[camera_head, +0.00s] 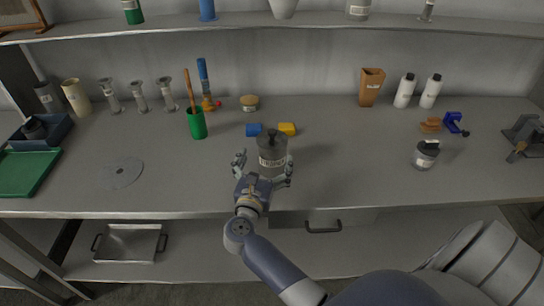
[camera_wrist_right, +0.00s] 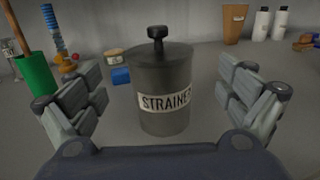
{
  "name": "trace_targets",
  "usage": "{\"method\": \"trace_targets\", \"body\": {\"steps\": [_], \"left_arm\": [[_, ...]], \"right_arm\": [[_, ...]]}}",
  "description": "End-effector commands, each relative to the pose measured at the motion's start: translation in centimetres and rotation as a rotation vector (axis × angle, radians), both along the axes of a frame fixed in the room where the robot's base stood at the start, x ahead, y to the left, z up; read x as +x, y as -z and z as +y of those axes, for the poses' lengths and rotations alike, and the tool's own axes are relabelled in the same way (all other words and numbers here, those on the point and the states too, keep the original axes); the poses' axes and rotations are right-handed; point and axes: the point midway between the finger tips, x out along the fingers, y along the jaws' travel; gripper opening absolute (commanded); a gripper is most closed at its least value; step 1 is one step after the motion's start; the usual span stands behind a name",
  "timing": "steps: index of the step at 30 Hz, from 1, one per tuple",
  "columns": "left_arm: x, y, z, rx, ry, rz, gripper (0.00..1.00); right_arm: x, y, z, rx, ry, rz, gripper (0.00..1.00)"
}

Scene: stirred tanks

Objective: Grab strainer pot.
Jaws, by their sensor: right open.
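The strainer pot (camera_head: 272,150) is a dark grey lidded cylinder with a black knob and a pale label. My left gripper is not in view.
Yellow and blue blocks (camera_head: 287,129) lie just behind the pot. A green cup (camera_head: 197,125) stands to the left, and a grey jar (camera_head: 425,155) to the right. A flat disc (camera_head: 123,173) lies at left. The bench beside the pot is clear.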

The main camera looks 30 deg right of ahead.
Motion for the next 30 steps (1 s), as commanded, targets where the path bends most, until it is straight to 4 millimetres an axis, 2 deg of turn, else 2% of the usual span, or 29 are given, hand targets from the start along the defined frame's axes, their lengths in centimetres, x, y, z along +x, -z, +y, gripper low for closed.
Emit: {"method": "trace_targets", "body": {"steps": [3, 10, 15, 19, 29, 30], "left_arm": [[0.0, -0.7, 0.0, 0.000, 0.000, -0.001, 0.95], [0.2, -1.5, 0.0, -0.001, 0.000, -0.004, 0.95], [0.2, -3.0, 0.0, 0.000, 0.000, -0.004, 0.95], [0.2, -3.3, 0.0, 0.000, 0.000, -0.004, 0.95], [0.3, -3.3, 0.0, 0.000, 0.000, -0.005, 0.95], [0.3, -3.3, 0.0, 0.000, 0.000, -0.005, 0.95]], "right_arm": [[1.2, -0.2, -1.2, -0.004, -0.003, 0.000, 0.96], [2.3, -0.3, -2.4, -0.006, -0.003, 0.002, 0.96], [3.9, -0.3, -4.1, -0.007, -0.002, 0.002, 0.96], [4.9, 0.0, -5.0, -0.006, -0.003, 0.002, 0.96], [5.3, 0.2, -5.4, -0.002, -0.003, 0.001, 0.96], [5.3, 0.2, -5.4, -0.002, -0.003, 0.001, 0.87]]}}
